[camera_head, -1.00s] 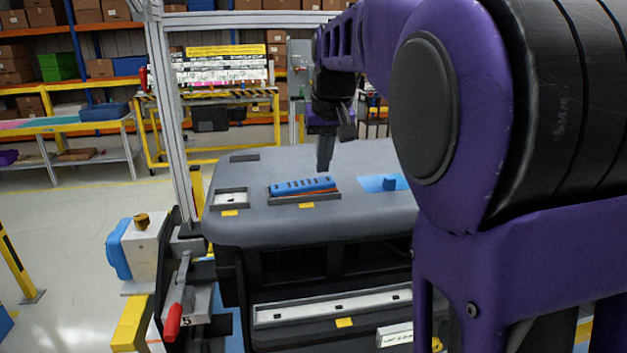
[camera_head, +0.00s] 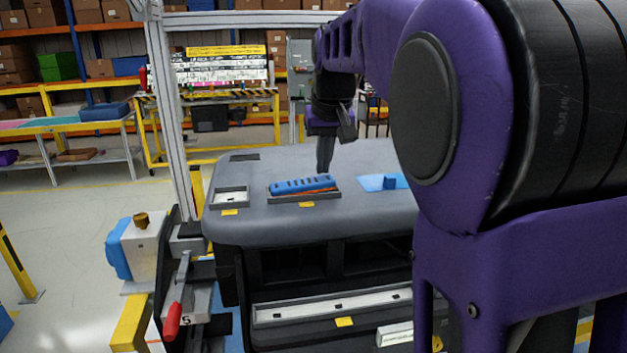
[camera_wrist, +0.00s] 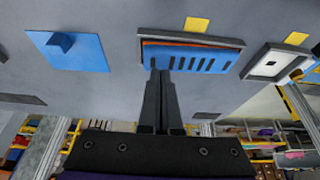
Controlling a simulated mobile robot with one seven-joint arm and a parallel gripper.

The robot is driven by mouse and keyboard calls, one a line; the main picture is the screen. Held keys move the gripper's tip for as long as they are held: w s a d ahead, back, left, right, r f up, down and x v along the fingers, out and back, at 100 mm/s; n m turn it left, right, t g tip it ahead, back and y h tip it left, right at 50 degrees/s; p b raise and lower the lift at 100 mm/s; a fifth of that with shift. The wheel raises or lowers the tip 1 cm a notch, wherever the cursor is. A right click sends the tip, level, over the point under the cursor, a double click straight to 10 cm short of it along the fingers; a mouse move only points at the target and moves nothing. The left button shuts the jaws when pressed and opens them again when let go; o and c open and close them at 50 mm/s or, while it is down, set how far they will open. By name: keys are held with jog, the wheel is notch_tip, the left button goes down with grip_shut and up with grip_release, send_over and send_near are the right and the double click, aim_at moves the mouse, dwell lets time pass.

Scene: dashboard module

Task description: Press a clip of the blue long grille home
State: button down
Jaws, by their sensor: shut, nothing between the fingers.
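The blue long grille (camera_head: 302,185) has a row of dark slots and lies in a dark-rimmed recess on the grey dashboard top. An orange strip shows along one long edge of it in both views, so it does not look flush there. It also shows in the wrist view (camera_wrist: 205,58). My gripper (camera_head: 323,171) is shut and empty, pointing down at the grille's far edge, toward its right end. In the wrist view my fingertips (camera_wrist: 160,73) overlap the grille's edge by its left end; I cannot tell whether they touch. The clips are hidden.
A blue square plate with a raised block (camera_head: 384,182) lies to the right of the grille. A light-coloured recess (camera_head: 230,197) is to the left. Yellow labels mark the recesses. A metal frame post (camera_head: 175,120) stands at the dashboard's left. The grey top between is clear.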

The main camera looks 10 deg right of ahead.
jog(key=shift+f+b, duration=0.35)
jog(key=shift+f, duration=0.6)
dwell(1.5)
jog(key=shift+r, duration=0.1)
notch_tip(320, 180, up, 3)
jog(key=p, duration=0.2)
jog(key=shift+r+p, duration=0.15)
jog(key=shift+p, duration=0.25)
jog(key=shift+r, duration=2.4)
jog(key=shift+a, duration=0.1)
